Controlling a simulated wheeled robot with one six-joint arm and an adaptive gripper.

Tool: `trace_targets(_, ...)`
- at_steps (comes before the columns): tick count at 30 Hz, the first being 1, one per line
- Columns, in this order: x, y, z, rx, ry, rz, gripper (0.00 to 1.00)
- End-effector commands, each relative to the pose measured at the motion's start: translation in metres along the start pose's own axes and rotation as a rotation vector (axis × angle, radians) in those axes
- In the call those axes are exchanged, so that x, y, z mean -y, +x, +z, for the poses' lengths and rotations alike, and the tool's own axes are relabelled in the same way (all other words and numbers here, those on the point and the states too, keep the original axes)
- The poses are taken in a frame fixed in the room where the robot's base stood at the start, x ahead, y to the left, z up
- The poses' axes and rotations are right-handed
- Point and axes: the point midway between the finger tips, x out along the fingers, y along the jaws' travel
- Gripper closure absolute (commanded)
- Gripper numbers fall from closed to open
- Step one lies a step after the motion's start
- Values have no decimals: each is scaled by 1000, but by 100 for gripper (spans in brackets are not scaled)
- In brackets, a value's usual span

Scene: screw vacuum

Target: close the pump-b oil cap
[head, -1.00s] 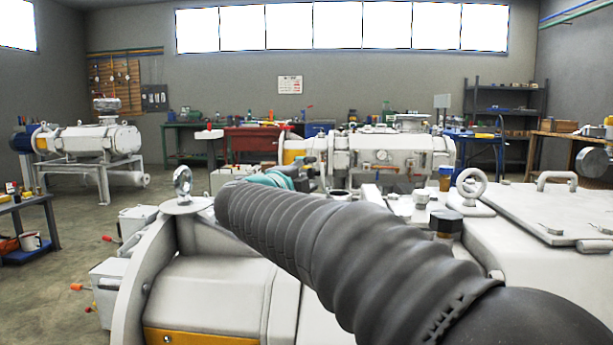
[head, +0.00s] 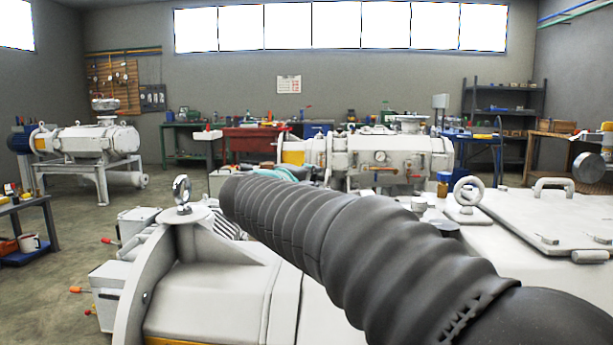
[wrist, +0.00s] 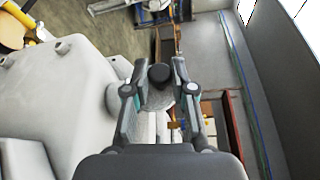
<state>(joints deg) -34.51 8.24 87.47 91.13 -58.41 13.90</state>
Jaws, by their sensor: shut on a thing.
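In the wrist view my gripper (wrist: 160,67) has its two fingers on either side of a dark round cap (wrist: 160,76), and it is shut on it. I take this to be the oil cap. A light grey round part shows just below the cap in the picture; I cannot tell whether the cap is seated or tilted. In the head view my dark ribbed arm sleeve crosses the white pump (head: 210,290) in front. It hides the gripper and the cap there; only a bit of teal on my wrist shows behind it.
On the near pump, a lifting ring (head: 182,190) stands at left and another ring (head: 468,192) at right, beside a flat lid with a handle (head: 554,186). Another pump (head: 385,155) stands behind. Open floor (head: 70,270) lies at left.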

Motion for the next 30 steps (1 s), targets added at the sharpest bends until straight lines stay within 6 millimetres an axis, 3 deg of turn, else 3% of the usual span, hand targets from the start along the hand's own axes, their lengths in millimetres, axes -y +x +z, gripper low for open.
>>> trace_targets(11, 13, 7, -16, -2, 332, 136, 100)
trace_targets(30, 12, 19, -46, -4, 890, 368, 100)
